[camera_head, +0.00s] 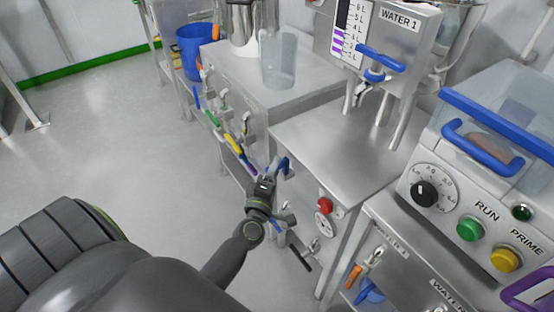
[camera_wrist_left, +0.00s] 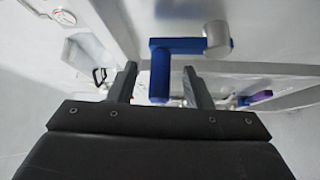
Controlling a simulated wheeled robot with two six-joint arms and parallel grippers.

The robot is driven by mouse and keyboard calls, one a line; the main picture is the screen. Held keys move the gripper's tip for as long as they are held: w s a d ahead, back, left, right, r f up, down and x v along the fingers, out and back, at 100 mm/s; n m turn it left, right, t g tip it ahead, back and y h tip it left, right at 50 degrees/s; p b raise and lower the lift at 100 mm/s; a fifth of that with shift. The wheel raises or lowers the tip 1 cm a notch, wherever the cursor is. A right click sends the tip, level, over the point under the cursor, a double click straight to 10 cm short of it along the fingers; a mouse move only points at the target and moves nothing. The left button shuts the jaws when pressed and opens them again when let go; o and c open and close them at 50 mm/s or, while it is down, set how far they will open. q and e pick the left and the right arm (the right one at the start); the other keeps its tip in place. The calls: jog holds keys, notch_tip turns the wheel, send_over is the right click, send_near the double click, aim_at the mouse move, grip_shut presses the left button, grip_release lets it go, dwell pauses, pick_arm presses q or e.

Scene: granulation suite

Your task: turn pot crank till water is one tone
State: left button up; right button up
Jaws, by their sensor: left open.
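My left gripper (camera_head: 270,181) reaches to the front side of the steel bench, beside a blue handle (camera_head: 283,165). In the left wrist view the two fingers are apart, and the blue crank-like handle (camera_wrist_left: 162,68) with a metal hub (camera_wrist_left: 217,37) shows between them. I cannot tell whether a finger touches it. A steel pot (camera_head: 240,22) stands at the back of the bench, its inside not shown. No water tone can be made out there. My right gripper is not in view.
A clear cylinder (camera_head: 279,62) stands on the bench (camera_head: 238,72). The WATER 1 tank (camera_head: 405,45) with a blue lever (camera_head: 381,58) is at upper right. A control panel (camera_head: 462,205) is at right. A blue bucket (camera_head: 190,48) is at back left. The left floor is clear.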

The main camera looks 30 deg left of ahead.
pick_arm(q)
jog(key=shift+x, duration=1.6)
grip_shut()
